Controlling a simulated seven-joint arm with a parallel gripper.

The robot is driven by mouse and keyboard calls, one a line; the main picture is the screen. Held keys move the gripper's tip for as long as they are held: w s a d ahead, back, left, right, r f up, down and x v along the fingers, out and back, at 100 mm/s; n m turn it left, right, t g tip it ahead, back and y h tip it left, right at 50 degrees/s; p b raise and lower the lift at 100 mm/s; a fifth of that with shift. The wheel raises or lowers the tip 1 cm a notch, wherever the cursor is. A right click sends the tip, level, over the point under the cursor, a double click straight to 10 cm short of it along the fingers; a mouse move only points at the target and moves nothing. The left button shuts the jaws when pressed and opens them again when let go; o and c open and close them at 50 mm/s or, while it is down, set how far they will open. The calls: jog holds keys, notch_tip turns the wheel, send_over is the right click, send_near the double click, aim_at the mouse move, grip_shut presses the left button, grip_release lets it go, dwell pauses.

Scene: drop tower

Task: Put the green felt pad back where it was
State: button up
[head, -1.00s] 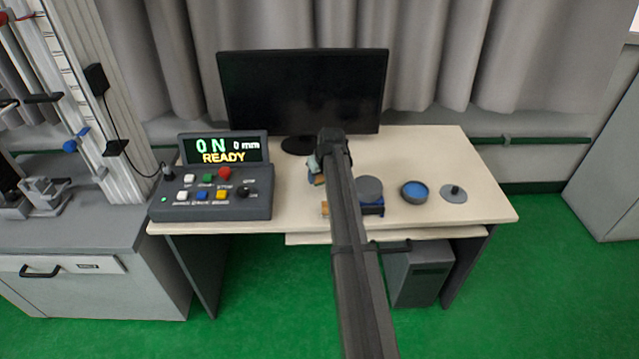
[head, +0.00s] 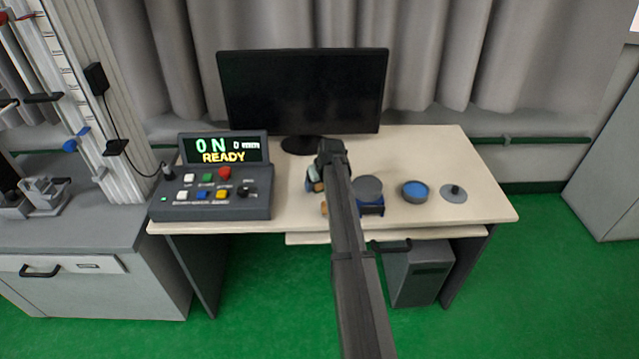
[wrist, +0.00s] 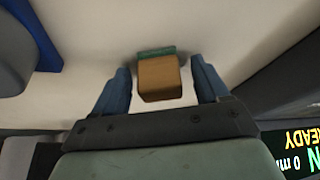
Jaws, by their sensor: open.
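My gripper (head: 314,182) hangs over the desk in front of the monitor, fingers pointing down. In the wrist view its two blue fingers (wrist: 162,80) are open, with a wooden block (wrist: 160,80) between them and a gap on each side. The green felt pad (wrist: 155,51) shows as a thin green strip along the block's far edge; whether it lies under the block or against it I cannot tell. In the head view the block (head: 325,208) is partly hidden by my arm, and the pad cannot be made out.
Right of my arm stand a blue base with a grey round top (head: 369,188), a blue-topped round dish (head: 415,191) and a grey disc with a knob (head: 454,193). A control box (head: 212,203) reading READY is on the left. The monitor (head: 300,92) stands behind.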

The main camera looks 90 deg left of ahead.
jog(key=shift+r, duration=0.15)
jog(key=v, duration=1.2)
